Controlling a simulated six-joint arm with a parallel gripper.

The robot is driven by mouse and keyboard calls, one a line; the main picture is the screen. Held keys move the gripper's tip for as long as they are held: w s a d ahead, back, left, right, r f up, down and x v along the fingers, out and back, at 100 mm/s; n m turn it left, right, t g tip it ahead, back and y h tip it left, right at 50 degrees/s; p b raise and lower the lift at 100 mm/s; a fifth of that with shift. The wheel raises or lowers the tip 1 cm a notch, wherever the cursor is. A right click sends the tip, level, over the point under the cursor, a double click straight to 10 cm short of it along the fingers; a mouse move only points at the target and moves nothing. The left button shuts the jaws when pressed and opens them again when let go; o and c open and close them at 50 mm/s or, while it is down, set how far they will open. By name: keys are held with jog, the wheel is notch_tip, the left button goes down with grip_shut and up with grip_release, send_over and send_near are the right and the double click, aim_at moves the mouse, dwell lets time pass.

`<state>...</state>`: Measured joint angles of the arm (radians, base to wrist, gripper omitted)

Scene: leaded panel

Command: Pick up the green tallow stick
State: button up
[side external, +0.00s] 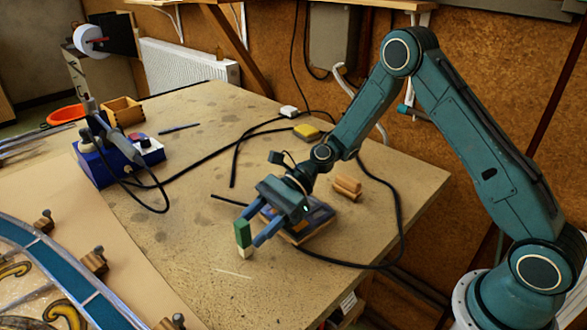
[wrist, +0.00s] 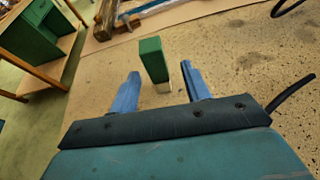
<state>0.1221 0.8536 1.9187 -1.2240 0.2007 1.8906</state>
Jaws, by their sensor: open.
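The green tallow stick (side external: 242,233) stands upright on the bench, green above with a pale lower end. It also shows in the wrist view (wrist: 153,58), green with the pale end (wrist: 163,87) toward me. My gripper (side external: 251,229) is open, with its two blue fingers low over the bench beside the stick. In the wrist view the stick appears in the gap between the fingers of my gripper (wrist: 160,72), with space visible on both sides. I cannot tell how deep between the fingers it is. Nothing is held.
A dark, wood-edged item (side external: 318,222) lies behind my gripper, partly hidden. Wooden blocks (side external: 347,187) and a yellow pad (side external: 306,131) lie beyond. A black cable (side external: 399,215) loops at right. The leaded panel (side external: 75,275) and blue soldering station (side external: 100,165) are left. Bench in front is clear.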

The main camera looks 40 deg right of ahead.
aim_at(239, 242)
jog(key=shift+x, duration=2.6)
jog(key=shift+s, duration=0.15)
grip_shut()
